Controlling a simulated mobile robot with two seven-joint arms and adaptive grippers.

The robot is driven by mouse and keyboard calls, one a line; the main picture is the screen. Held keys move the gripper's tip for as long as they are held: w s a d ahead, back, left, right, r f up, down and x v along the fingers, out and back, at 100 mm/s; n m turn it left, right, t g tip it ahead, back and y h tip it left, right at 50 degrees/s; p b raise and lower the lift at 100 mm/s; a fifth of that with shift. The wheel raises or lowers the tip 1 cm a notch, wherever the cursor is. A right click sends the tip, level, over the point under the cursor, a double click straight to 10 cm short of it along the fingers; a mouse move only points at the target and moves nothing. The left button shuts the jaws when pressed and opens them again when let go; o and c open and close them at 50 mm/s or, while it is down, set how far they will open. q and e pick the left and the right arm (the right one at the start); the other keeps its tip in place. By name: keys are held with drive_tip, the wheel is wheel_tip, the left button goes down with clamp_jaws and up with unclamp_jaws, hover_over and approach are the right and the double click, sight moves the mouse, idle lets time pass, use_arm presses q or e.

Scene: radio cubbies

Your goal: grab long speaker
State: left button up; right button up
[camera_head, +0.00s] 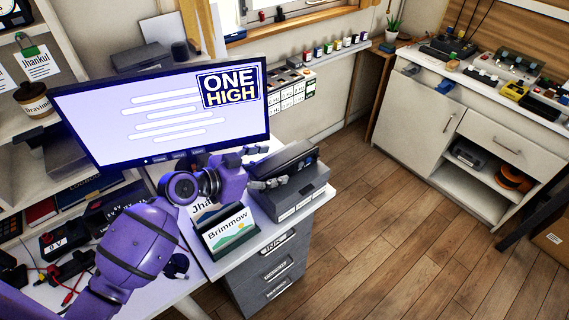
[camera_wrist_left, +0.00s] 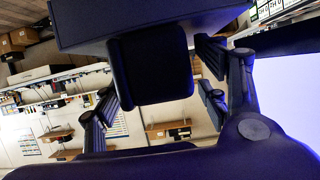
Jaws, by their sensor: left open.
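A long dark box (camera_head: 298,160), which looks like the long speaker, lies on a grey box (camera_head: 296,207) at the right end of the desk. My left gripper (camera_head: 272,167) is open at the near left end of the dark box, with one finger on each side. In the left wrist view a dark block (camera_wrist_left: 150,65) sits in front of the palm, between the spread fingers of the gripper (camera_wrist_left: 157,88). I cannot tell whether the fingers touch it. My right gripper is not in view.
A monitor (camera_head: 165,115) stands close behind my left forearm. A "Brimmow" card (camera_head: 228,232) stands just below the gripper. Grey drawers (camera_head: 268,270) are under the desk end. A white cabinet (camera_head: 415,115) with devices on top is across the room. The wooden floor (camera_head: 370,230) between is clear.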

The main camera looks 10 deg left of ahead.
use_arm(q)
drive_tip(key=shift+c, duration=0.2)
drive_tip(key=c, duration=1.6)
drive_tip(key=shift+r, duration=0.1)
